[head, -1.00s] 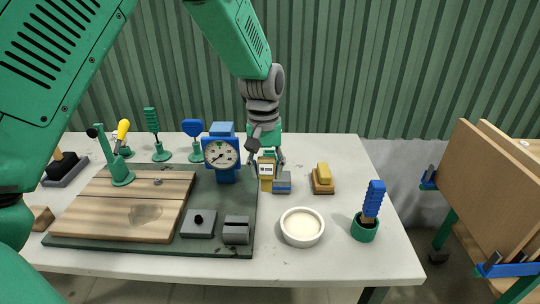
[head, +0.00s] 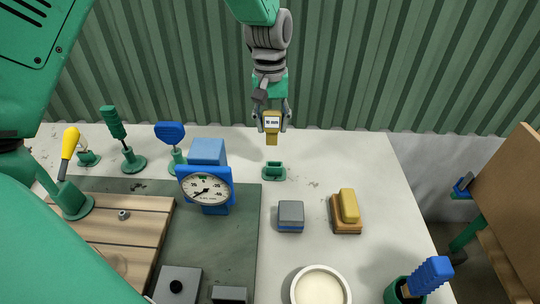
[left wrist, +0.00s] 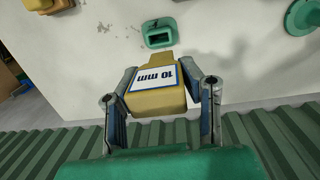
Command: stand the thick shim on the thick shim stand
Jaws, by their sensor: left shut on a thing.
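The thick shim is a yellow block (head: 271,137) with a white "10 mm" label. My left gripper (head: 271,120) is shut on it, with one finger on each side, and holds it raised, its narrower end pointing down. The thick shim stand (head: 273,173) is a small green holder with a slot, on the table just below the shim in the head view. In the left wrist view the shim (left wrist: 157,97) sits between the fingers and the stand (left wrist: 159,33) shows beyond it, apart and empty. My right gripper is not in view.
A blue dial gauge (head: 207,187) stands left of the stand on a dark green mat (head: 240,235). A grey-and-blue block (head: 290,216), a yellow-topped brush-like block (head: 346,211) and a white bowl (head: 320,290) are nearer. The table right of the stand is clear.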

